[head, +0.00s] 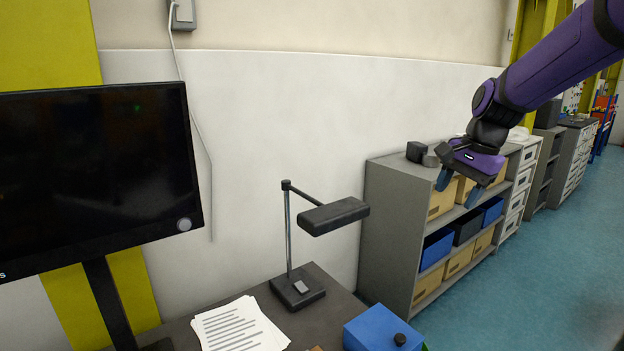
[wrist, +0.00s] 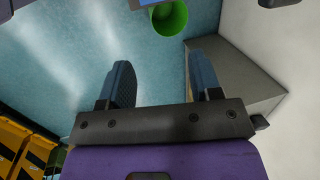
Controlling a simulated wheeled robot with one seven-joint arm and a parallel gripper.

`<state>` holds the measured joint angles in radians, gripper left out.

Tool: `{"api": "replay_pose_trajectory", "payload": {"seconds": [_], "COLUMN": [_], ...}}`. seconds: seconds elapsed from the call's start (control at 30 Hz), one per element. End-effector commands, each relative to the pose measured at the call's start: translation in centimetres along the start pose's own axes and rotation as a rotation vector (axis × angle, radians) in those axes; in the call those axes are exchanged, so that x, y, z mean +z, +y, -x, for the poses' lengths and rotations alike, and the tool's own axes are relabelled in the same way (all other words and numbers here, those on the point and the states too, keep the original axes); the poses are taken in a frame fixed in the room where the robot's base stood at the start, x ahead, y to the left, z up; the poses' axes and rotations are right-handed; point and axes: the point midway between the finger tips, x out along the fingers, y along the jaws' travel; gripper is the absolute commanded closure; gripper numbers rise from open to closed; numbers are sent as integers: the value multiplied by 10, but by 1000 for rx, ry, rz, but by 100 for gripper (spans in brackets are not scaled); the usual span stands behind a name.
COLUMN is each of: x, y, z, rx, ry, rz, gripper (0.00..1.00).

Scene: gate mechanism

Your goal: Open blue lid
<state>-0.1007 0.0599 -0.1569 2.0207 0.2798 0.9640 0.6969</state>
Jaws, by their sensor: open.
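A blue lid (head: 379,330) with a round black knob (head: 400,339) shows at the bottom edge of the head view, on the desk's right corner. It looks shut; what lies under it is cut off by the frame. My gripper (head: 458,190) is up and to the right of the lid, in front of the grey shelf, with blue fingers pointing down. In the wrist view my gripper (wrist: 163,82) is open, with nothing between its fingers. A small piece of blue shows at the top edge of the wrist view, but I cannot tell if it is the lid.
A desk lamp (head: 298,288), papers (head: 240,327) and a monitor (head: 95,180) stand on the desk. A grey shelf (head: 385,220) with bins is behind. A green bin (wrist: 170,18) shows in the wrist view. Open floor (head: 540,260) lies right.

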Motion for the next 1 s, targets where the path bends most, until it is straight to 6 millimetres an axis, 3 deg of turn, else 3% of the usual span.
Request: {"api": "replay_pose_trajectory", "payload": {"seconds": [0.2,0.43,0.8,1.0], "x": [42,83,143,160], "y": [45,94,175,201], "z": [42,69,81,78], "rx": [-33,-43,-3,29], "ry": [70,160,326,388], "rz": [214,439,785,903], "gripper": [42,42,42,42]}}
